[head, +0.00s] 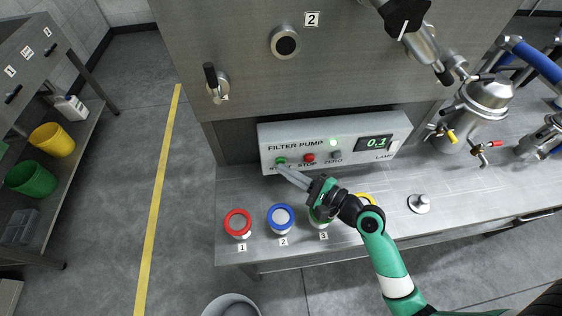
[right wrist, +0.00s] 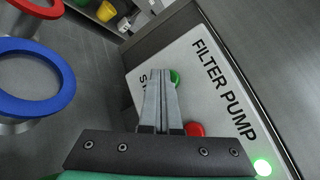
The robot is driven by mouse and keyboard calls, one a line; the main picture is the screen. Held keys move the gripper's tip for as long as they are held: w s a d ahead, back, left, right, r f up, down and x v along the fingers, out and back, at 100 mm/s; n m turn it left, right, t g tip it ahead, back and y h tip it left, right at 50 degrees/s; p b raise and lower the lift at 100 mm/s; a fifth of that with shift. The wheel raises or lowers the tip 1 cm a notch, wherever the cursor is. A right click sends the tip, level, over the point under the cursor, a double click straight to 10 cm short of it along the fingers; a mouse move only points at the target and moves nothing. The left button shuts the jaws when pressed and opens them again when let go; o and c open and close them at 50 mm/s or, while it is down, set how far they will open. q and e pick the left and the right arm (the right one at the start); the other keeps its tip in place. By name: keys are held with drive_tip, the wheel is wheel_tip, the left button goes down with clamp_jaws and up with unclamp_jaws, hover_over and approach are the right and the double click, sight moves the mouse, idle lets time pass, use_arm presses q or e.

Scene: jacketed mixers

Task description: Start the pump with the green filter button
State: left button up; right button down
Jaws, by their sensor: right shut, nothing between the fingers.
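The filter pump panel (head: 350,140) is a pale box under the steel cabinet. Its green button (head: 280,161) is at the left, above the START label, which the gripper partly covers. The red STOP button (head: 309,158) is just right of it. My right gripper (head: 279,168) is shut and empty, its fingertips at the green button. In the right wrist view the closed fingertips (right wrist: 160,73) overlap the edge of the green button (right wrist: 175,77); I cannot tell whether they touch it. The lamp (head: 333,142) glows green and the display (head: 375,143) reads 0.1. My left gripper is out of view.
A red ring (head: 238,217) marked 1 and a blue ring (head: 282,211) marked 2 stand on the bench's front left. A green and a yellow one are partly behind my right arm. A steel vessel (head: 480,105) with valves stands at the right.

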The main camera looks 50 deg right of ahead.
drive_tip(key=shift+s+a, duration=0.5)
drive_tip(key=shift+s, duration=0.05)
drive_tip(key=shift+p, duration=0.3)
drive_tip(key=shift+s+a+p, duration=0.65)
drive_tip(key=shift+s+a, duration=1)
drive_tip(key=shift+s, duration=0.25)
